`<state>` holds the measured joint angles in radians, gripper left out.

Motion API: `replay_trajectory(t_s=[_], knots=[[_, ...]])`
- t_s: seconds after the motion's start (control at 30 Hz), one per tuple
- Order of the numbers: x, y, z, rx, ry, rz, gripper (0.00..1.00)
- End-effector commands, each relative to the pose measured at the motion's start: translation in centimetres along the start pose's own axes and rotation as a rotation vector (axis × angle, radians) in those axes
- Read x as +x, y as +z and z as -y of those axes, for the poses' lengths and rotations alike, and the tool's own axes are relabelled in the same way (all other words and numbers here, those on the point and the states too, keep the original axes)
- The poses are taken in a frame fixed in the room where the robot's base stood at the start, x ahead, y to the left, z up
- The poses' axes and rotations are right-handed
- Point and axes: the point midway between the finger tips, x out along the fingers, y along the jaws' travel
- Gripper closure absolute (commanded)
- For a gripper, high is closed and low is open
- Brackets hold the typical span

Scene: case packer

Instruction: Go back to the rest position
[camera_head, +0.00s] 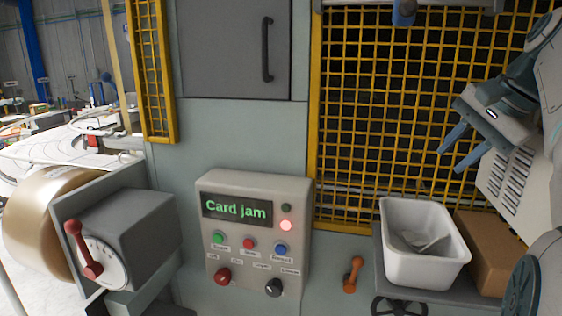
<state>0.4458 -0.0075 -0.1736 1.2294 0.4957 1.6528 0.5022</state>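My gripper (458,152) is at the upper right, in front of the yellow mesh guard. Its two blue fingers point down and to the left. They stand apart with nothing between them, so it is open and empty. My arm comes in from the right edge. The gripper is above the white bin and apart from it.
A control panel (254,275) reads "Card jam" with a red light lit. A white bin (428,272) holds pale scraps beside a cardboard box (490,255). An orange lever (353,274) is left of the bin. A red-handled dial box (135,230) stands left.

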Motion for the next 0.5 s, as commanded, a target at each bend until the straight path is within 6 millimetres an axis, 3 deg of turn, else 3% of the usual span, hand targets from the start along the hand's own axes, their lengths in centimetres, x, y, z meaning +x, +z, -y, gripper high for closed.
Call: replay_trajectory(t_s=[0.27, 0.5], knots=[[2.2, 2.5, 0.5, -0.080, -0.029, -0.002, 0.72], [6.5, 7.0, 0.1, -0.218, -0.070, -0.019, 0.72]])
